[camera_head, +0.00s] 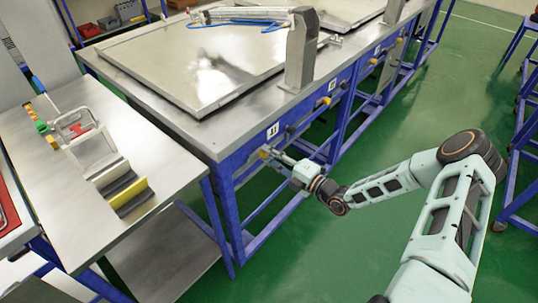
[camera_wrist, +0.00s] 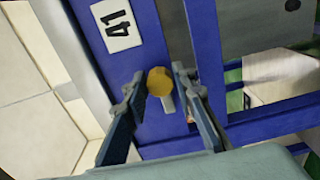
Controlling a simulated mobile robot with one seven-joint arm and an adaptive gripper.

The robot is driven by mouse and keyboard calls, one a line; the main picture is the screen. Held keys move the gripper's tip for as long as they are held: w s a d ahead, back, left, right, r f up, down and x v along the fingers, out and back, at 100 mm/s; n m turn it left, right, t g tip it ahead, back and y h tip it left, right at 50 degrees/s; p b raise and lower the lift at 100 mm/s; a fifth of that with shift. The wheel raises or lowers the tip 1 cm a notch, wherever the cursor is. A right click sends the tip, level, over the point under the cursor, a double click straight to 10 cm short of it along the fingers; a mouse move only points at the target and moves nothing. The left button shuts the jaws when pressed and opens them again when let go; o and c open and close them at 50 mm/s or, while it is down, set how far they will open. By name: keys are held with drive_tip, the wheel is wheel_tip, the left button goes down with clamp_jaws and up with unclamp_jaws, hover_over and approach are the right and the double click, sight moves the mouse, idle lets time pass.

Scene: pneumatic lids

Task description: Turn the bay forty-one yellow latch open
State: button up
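The yellow latch (camera_wrist: 159,81) of bay forty-one is a round yellow knob with a short grey lever below it. It sits on the blue frame post under the white "41" plate (camera_wrist: 117,25). My gripper (camera_wrist: 157,76) is open, with one finger on each side of the latch in the wrist view. I see gaps beside the knob, and no clear contact. In the head view my gripper (camera_head: 274,154) is at the bench's near corner, at the yellow latch (camera_head: 264,154), just below the number plate (camera_head: 272,131). The fingers partly cover the latch there.
A large metal lid (camera_head: 200,65) lies on the blue-framed bench, with an upright bracket (camera_head: 301,50) at its right. Another yellow latch (camera_head: 326,101) is farther along the front. A side table (camera_head: 165,150) stands at left. Green floor (camera_head: 300,250) is clear in front.

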drive_tip(key=o, duration=0.3)
drive_tip(key=shift+d, duration=0.1)
drive_tip(key=v, duration=1.2)
